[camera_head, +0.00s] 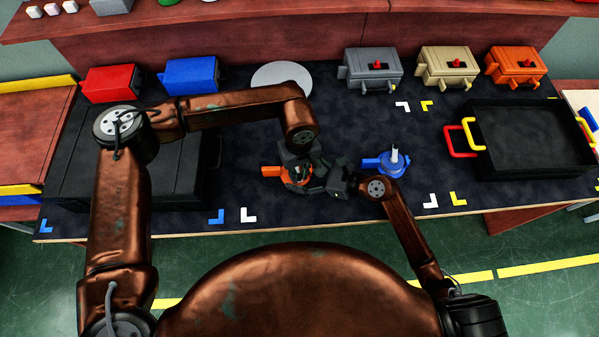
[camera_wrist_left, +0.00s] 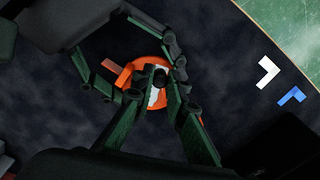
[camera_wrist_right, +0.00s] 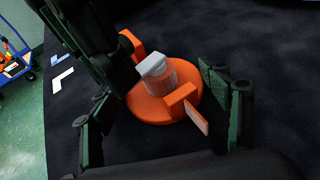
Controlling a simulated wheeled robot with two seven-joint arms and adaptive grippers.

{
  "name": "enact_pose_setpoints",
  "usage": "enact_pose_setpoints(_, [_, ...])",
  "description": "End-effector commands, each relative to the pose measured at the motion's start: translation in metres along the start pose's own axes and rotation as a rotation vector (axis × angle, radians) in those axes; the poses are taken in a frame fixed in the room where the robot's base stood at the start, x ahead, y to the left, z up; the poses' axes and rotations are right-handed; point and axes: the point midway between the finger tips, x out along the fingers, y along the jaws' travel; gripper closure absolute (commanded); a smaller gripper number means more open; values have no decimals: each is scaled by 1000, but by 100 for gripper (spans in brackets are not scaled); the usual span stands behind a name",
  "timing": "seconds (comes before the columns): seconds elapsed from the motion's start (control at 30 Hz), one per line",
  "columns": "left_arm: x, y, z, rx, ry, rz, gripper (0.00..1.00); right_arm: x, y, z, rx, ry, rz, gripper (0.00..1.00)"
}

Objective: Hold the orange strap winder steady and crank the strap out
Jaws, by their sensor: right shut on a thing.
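The orange strap winder (camera_head: 297,182) sits on the dark table mat, upright, partly hidden by my grippers. In the right wrist view its round orange base (camera_wrist_right: 150,108) carries a clear drum with a grey-white crank top (camera_wrist_right: 155,66), and a short strap end (camera_wrist_right: 197,119) sticks out at one side. My right gripper (camera_wrist_right: 160,100) is shut on the winder's body, one finger on each side. My left gripper (camera_wrist_left: 162,78) is over the winder from above, its fingertips a little apart on either side of the dark crank knob; contact is unclear.
A blue winder (camera_head: 384,165) with a white post stands just right of my right gripper. A black tray (camera_head: 529,165) with coloured handles is at the right. Several coloured boxes and a pale round plate (camera_head: 281,75) line the back. A large black case lies at the left.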

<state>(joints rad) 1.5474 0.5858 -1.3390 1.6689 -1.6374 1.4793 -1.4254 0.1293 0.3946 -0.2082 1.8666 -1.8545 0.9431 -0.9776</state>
Motion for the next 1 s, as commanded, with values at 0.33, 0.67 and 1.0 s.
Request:
enact_pose_setpoints(0.33, [0,0,0,-1,1,-1,69,0,0,-2,0,5,1,68])
enact_pose_setpoints(0.67, [-10,0,-1,-2,2,0,69,0,0,-2,0,5,1,68])
enact_pose_setpoints(1.0, [-77,0,-1,-1,3,2,69,0,0,-2,1,4,1,68])
